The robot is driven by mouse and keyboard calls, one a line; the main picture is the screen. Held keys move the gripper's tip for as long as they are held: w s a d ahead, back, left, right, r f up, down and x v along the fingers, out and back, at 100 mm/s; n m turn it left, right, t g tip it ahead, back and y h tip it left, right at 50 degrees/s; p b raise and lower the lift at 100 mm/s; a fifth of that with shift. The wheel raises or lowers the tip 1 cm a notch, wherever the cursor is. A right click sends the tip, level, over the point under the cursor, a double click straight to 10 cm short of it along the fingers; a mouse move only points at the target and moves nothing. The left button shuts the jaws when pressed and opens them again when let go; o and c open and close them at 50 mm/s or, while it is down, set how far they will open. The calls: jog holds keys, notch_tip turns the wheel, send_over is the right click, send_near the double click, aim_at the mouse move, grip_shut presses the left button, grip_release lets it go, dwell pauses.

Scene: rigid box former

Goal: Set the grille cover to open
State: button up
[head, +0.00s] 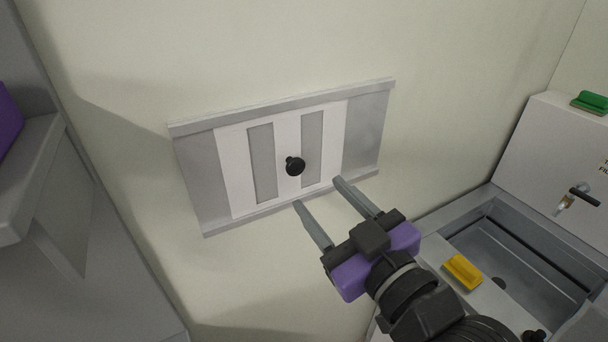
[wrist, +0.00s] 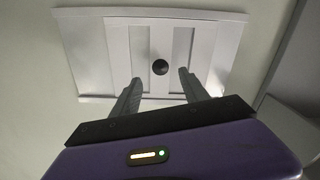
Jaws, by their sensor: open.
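The grille cover (head: 314,151) is a white sliding panel with two grey vertical strips and a black round knob (head: 294,166) in its middle. It sits between the upper and lower rails of a grey frame (head: 368,132) on the pale wall, with bare grey frame to its left and right. The knob also shows in the wrist view (wrist: 160,67), and the cover (wrist: 181,50) fills much of the frame there. My gripper (head: 318,193) is open and empty, its two fingers pointing at the knob from the lower right, apart from it. In the wrist view the knob lies just beyond the fingertips, between them.
A grey basin (head: 505,262) with a yellow block (head: 463,271) on its edge stands at the lower right. A white panel with a handle (head: 584,196) and a green block (head: 590,102) is farther right. A grey ledge (head: 40,160) with a purple thing is at the left.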

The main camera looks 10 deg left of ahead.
aim_at(299, 171)
jog(key=p+x, duration=0.1)
jog(key=x, duration=0.5)
jog(key=shift+w+a, duration=0.25)
jog(key=shift+w, duration=0.05)
jog(key=shift+c, duration=0.2)
grip_shut()
dwell(0.3)
jog(key=shift+d, duration=0.1)
dwell(0.6)
